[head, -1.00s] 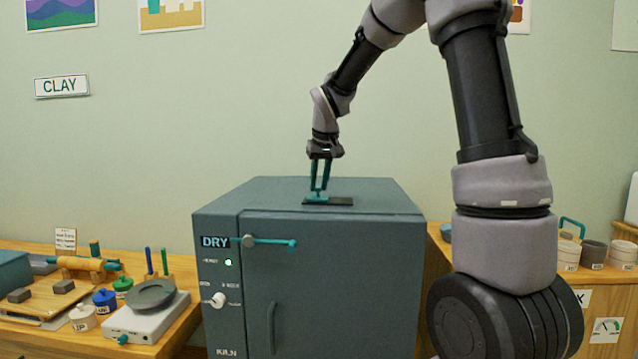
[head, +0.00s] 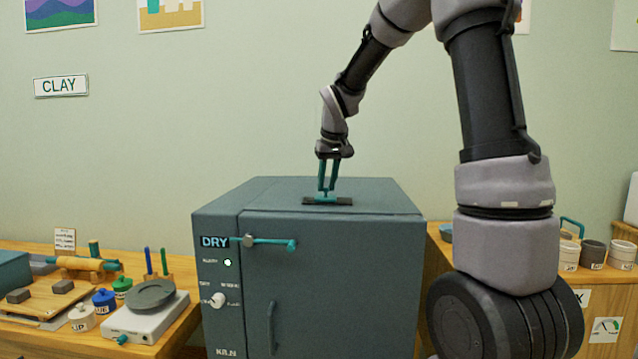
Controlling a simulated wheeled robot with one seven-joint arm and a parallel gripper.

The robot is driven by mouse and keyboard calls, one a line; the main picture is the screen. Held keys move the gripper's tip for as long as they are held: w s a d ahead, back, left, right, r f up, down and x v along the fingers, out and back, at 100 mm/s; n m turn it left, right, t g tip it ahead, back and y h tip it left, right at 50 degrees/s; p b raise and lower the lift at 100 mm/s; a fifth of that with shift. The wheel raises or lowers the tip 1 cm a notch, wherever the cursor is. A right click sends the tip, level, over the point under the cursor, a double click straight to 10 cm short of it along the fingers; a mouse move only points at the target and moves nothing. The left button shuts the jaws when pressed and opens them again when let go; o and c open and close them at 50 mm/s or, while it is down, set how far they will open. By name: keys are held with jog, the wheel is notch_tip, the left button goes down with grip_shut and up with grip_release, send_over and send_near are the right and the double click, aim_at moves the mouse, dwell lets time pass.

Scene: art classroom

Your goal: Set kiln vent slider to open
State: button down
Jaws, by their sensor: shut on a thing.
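The grey-blue kiln (head: 335,265) stands in the middle of the view. On its top is a dark vent track (head: 345,202) with a teal vent slider (head: 326,199) in it. The slider sits near the middle of the track, with dark strip showing on both sides. My gripper (head: 328,188) points down from above, its teal fingers shut on the slider's small knob. The fingers hide most of the knob. No open or closed marking by the track can be read.
The kiln front has a teal-ended latch bar (head: 270,242), a DRY sign (head: 215,242), a white dial (head: 217,300) and a door handle (head: 273,328). A left table holds a scale (head: 148,310) and jars. The kiln top around the track is clear.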

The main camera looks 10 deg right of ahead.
jog(key=shift+s+d, duration=0.3)
jog(key=shift+d, duration=0.65)
jog(key=shift+s+d, duration=0.25)
jog(key=shift+d, duration=0.65)
jog(key=c, duration=0.7)
grip_release()
jog(key=shift+s+d, duration=0.1)
jog(key=shift+d, duration=0.05)
jog(key=shift+r, duration=0.2)
jog(key=v, duration=1)
jog(key=shift+s+r, duration=0.1)
jog(key=shift+r, duration=0.1)
